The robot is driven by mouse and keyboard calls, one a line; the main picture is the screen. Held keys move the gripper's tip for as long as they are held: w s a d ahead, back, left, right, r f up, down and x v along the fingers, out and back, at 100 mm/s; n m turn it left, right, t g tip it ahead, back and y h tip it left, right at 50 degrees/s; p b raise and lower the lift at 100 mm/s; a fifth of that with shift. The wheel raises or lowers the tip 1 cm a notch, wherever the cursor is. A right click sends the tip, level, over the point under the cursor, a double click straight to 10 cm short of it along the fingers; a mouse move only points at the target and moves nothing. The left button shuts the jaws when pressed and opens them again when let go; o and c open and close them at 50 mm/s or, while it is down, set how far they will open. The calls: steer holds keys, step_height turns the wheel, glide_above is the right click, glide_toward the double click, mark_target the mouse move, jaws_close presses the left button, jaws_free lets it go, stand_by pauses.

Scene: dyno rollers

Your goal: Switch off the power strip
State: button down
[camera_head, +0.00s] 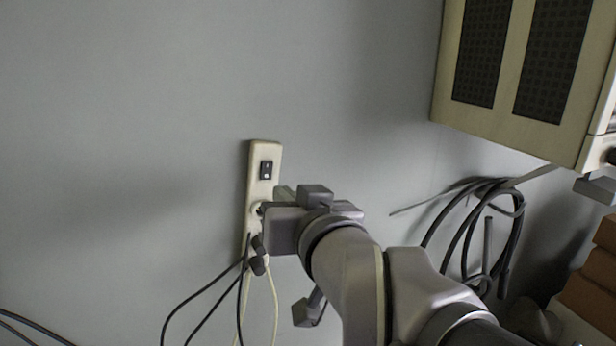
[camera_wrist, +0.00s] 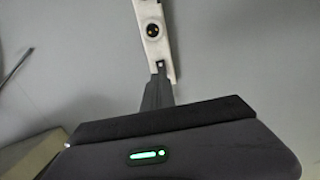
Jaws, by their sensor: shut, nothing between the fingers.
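The power strip (camera_head: 262,152) is a cream bar mounted upright on the grey wall, left of my arm. Its black rocker switch (camera_head: 266,170) shows near the top end, with a light mark on it. My gripper (camera_head: 281,192) is shut and empty, just below and right of the switch in the picture, and covers part of the strip. In the wrist view the strip (camera_wrist: 142,10) enters from the top, with a dark round socket on it. The narrow shut fingers (camera_wrist: 158,75) overlap its near end. I cannot tell whether they touch it.
Black and cream cables (camera_head: 273,300) hang from plugs at the strip's lower part. A cream box with dark grilles (camera_head: 520,60) is at the upper right. Looped dark cables (camera_head: 460,230) hang on the wall right of my arm.

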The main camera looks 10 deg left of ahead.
mark_target(267, 178)
steer(key=p+x, duration=0.2)
steer(key=x, duration=0.6)
steer(key=shift+w+p, duration=0.15)
steer(key=shift+p, duration=0.25)
